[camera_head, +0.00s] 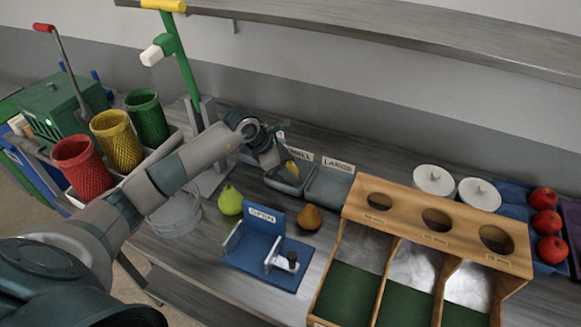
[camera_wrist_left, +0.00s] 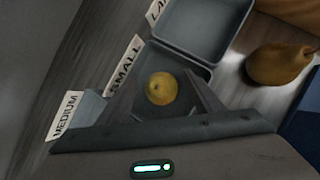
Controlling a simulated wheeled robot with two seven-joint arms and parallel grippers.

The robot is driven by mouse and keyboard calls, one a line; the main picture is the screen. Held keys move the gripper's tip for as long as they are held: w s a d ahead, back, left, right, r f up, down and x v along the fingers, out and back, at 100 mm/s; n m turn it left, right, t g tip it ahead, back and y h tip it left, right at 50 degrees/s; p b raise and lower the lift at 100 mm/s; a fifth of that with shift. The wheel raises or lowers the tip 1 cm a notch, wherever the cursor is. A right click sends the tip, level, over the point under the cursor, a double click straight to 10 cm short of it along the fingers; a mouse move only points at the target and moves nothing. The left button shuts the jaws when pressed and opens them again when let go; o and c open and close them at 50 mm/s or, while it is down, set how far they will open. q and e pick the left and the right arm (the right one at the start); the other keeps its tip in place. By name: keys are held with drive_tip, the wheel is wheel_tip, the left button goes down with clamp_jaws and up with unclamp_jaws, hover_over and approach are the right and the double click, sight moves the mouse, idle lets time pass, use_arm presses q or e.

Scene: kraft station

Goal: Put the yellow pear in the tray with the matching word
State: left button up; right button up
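The small yellow pear (camera_head: 292,168) shows at the front end of my left gripper (camera_head: 279,158), over the tray labelled SMALL (camera_head: 283,185). In the left wrist view the yellow pear (camera_wrist_left: 161,88) is between the two fingers of the left gripper (camera_wrist_left: 165,82), with the grey SMALL tray behind it. I cannot tell whether the fingers press on it or whether it touches the tray floor. The LARGE tray (camera_head: 328,186) is just right of the SMALL tray. A MEDIUM label (camera_wrist_left: 66,117) shows left of SMALL in the wrist view. My right gripper is not in view.
A green pear (camera_head: 230,200) and a brown pear (camera_head: 309,217) stand near a blue OPEN fixture (camera_head: 266,262). A wooden sorter (camera_head: 409,209) with holes is at right. White lidded pots (camera_head: 434,180) and red apples (camera_head: 546,223) are beyond it. Coloured baskets (camera_head: 117,141) are at left.

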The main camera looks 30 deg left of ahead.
use_arm(q)
drive_tip(key=shift+r, duration=0.2)
drive_tip(key=shift+s+a+r, duration=0.15)
drive_tip(key=shift+a+r, duration=0.05)
drive_tip(key=shift+r, duration=0.1)
drive_tip(key=b+v, duration=0.3)
drive_tip(key=v, duration=0.8)
drive_tip(key=shift+b, duration=0.35)
drive_tip(key=shift+r, duration=0.1)
